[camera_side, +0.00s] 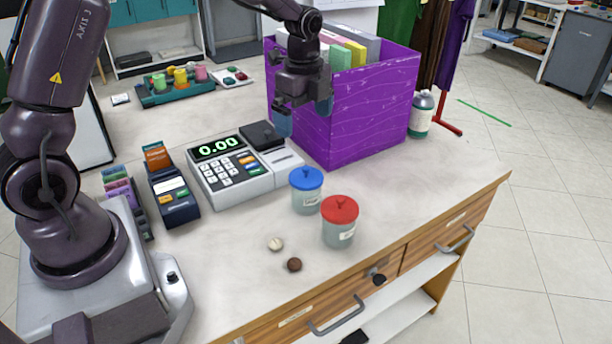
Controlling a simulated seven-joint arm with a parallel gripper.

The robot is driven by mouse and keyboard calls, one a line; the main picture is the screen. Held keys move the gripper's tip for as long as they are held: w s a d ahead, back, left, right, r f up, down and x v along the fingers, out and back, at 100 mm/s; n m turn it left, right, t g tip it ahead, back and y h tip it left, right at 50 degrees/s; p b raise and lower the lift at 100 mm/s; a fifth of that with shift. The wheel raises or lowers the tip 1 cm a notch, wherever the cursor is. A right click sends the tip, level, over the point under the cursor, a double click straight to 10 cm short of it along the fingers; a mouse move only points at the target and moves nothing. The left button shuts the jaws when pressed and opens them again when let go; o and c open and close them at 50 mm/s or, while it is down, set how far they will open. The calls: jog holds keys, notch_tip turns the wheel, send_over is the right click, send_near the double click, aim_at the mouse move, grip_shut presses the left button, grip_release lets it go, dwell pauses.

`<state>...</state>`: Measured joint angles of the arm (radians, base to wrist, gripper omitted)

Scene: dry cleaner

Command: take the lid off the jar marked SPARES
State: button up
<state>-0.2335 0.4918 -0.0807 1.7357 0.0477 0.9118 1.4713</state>
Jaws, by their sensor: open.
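Two small jars stand close together near the counter's front edge. One jar (306,202) has a blue lid (306,178) with a knob, and the other jar (336,233) has a red lid (339,209) with a knob. Both lids sit on their jars. Each jar has a pale label, too small to read, so I cannot tell which is marked SPARES. My gripper (304,114) is open and empty. It hangs in the air above and behind the jars, in front of the purple box in the picture, apart from both lids.
A purple box (370,112) of folders stands behind the jars. A cash register (236,178) and card terminal (173,195) are to the left. Two buttons (275,244) (294,264) lie before the jars. A bottle (420,114) stands right of the box. The counter's right end is clear.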

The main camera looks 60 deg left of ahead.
aim_at(305, 169)
jog(key=shift+m, duration=0.6)
notch_tip(305, 169, down, 7)
jog(key=shift+s+f, duration=0.1)
jog(key=shift+f, duration=0.1)
jog(key=shift+w+a+f, duration=0.1)
jog(key=shift+f, duration=1.35)
jog(key=shift+w+f, duration=0.1)
jog(key=shift+f, duration=1.3)
jog(key=c, duration=0.8)
